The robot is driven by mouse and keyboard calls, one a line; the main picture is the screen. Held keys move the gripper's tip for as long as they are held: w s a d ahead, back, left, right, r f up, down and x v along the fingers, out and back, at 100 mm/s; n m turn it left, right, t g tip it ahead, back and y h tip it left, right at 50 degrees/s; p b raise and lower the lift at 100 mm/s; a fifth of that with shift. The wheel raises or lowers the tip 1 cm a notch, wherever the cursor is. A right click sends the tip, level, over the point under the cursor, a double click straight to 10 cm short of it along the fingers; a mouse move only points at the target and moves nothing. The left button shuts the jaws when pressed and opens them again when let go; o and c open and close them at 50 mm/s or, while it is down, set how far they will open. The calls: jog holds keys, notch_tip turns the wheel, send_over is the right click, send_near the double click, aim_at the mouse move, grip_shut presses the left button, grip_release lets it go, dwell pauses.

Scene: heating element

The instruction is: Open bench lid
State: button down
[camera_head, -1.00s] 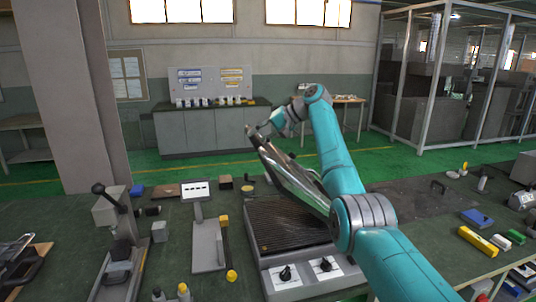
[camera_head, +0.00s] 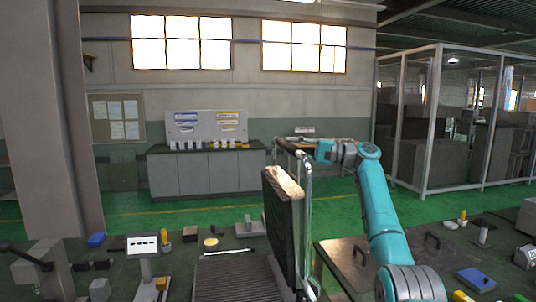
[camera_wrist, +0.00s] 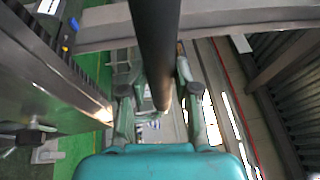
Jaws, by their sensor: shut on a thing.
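The bench lid (camera_head: 283,222) is a dark ribbed plate with a metal frame and stands nearly upright over its base in the head view. The base's lower ribbed plate (camera_head: 238,280) shows at the bottom, and its front knobs are out of view. A dark handle bar (camera_head: 287,147) crosses the top of the lid's metal side arms. My gripper (camera_head: 306,148) is at this bar, with my teal arm coming in from the right. In the wrist view, the dark bar (camera_wrist: 154,40) runs between the fingers of my gripper (camera_wrist: 157,85), which is shut on it.
A small stand with a white display (camera_head: 146,245) and several small parts are on the bench left of the base. A blue box (camera_head: 476,280) lies at the right. A flat plate with handles (camera_head: 375,262) lies behind my arm. Open air surrounds the raised lid.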

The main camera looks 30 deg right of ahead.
jog(key=s+d+m+t+y, duration=0.1)
jog(key=s+d, duration=0.1)
jog(key=d, duration=0.7)
jog(key=shift+s+f+t+y, duration=0.3)
jog(key=shift+f+t, duration=0.1)
jog(key=shift+f, duration=0.05)
jog(key=c, duration=0.8)
grip_release()
jog(key=shift+d, duration=0.1)
jog(key=shift+c, duration=0.2)
jog(key=shift+f, duration=0.1)
jog(key=v, duration=1.2)
